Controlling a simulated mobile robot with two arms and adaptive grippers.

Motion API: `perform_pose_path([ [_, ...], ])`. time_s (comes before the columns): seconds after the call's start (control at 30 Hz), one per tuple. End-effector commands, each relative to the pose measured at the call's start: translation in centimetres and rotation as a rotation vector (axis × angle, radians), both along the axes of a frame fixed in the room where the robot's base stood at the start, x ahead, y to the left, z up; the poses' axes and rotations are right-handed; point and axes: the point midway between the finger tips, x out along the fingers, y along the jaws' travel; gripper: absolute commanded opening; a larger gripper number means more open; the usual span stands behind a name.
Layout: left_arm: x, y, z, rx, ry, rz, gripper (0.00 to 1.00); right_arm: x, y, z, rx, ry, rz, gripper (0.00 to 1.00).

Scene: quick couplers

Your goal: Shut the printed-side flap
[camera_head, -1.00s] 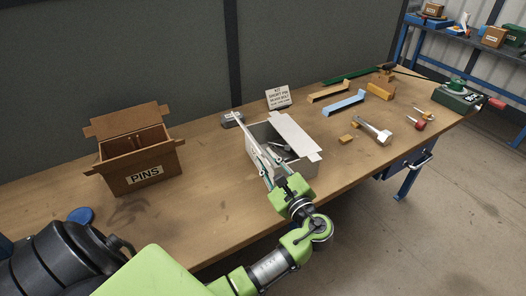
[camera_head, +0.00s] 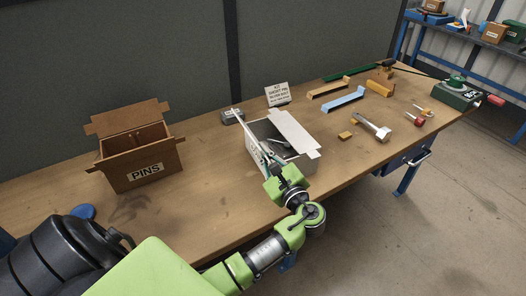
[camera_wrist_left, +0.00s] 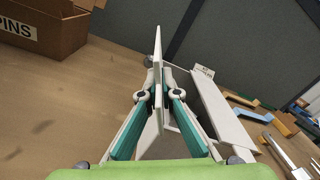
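The white open-topped box (camera_head: 297,164) stands near the middle of the bench, with metal parts inside. Its left flap (camera_head: 246,136) stands up and shows nearly edge-on; it is also in the left wrist view (camera_wrist_left: 157,42). The right flap (camera_head: 296,132) is swung outward. I cannot see print on either flap. My left gripper (camera_head: 263,158) is at the box's near-left side. In the left wrist view its fingers (camera_wrist_left: 157,68) converge on both sides of the left flap, seemingly touching it. My right gripper is out of view.
A brown PINS box (camera_head: 141,170) stands open at the left. A sign (camera_head: 278,95) and a grey block (camera_head: 232,117) are behind the white box. Bench is clear between the boxes.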

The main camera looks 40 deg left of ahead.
Motion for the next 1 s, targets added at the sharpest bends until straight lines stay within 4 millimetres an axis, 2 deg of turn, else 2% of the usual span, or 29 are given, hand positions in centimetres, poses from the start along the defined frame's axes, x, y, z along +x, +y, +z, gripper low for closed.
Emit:
perform_pose_path([
  [0.3,0.5,-0.3,0.9,0.074,0.14,0.0,0.0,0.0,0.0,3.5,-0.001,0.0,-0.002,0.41],
  [0.6,1.2,-0.7,1.0,0.18,0.339,-0.001,0.0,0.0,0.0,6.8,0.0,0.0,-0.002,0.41],
  [1.0,1.8,-1.0,0.7,0.271,0.508,-0.001,0.0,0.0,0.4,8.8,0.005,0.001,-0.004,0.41],
])
